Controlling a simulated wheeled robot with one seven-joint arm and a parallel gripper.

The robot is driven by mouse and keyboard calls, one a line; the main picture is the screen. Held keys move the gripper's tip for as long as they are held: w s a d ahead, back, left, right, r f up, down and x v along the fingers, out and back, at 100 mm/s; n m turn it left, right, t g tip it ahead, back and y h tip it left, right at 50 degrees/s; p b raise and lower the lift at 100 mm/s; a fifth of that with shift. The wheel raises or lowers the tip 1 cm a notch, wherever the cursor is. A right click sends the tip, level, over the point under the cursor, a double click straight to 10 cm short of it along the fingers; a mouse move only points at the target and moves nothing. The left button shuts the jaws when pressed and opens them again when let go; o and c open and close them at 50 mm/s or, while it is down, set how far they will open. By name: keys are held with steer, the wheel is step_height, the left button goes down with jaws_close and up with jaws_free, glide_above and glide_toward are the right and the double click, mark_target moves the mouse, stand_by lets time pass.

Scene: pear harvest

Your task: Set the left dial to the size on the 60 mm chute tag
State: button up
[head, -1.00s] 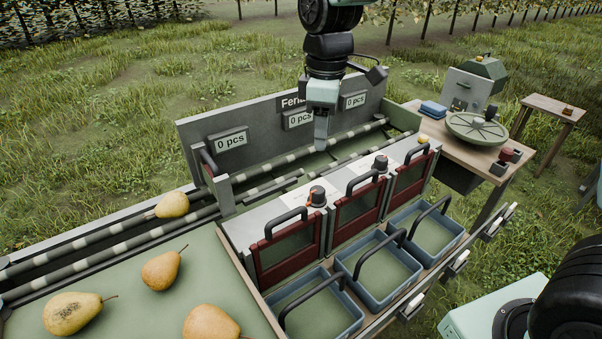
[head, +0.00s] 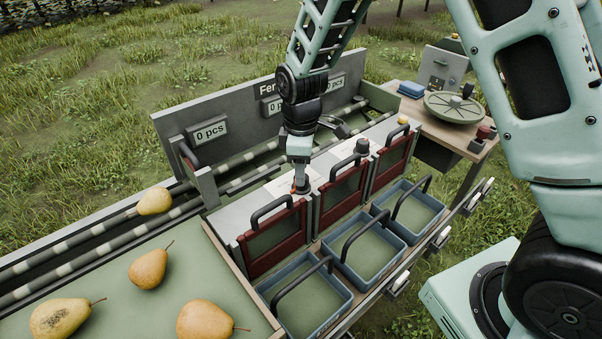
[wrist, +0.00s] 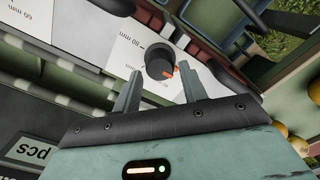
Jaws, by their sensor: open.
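The left dial (wrist: 158,62) is a dark round knob with an orange pointer on a white plate. My gripper (wrist: 161,76) is open, its two fingers on either side of the dial; I cannot tell whether they touch it. A tick marked "80 mm" (wrist: 132,47) shows beside the dial, and the pointer faces away from it, toward the right finger. In the head view my gripper (head: 300,188) reaches down over the left dial and mostly hides it. The right dial (head: 362,147) stands further right. A "60 mm" marking (wrist: 22,12) shows at the wrist view's upper left.
Red-framed gates with dark handles (head: 272,238) stand just in front of the dials, above blue crates (head: 310,300). A grey back panel (head: 235,105) with "0 pcs" displays rises behind. Pears (head: 148,268) lie at left. A side table (head: 470,130) stands at right.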

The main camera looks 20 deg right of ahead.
mark_target(305, 189)
steer(key=shift+f, duration=1.4)
steer(key=shift+c, duration=0.2)
steer(key=c, duration=0.7)
steer(key=shift+o, duration=0.3)
steer(key=shift+m, duration=0.3)
steer(key=m+p, duration=0.1)
steer(key=m, duration=0.4)
steer(key=shift+r, duration=0.1)
steer(key=m+p, duration=0.1)
steer(key=m, duration=0.5)
steer(key=shift+w, duration=0.1)
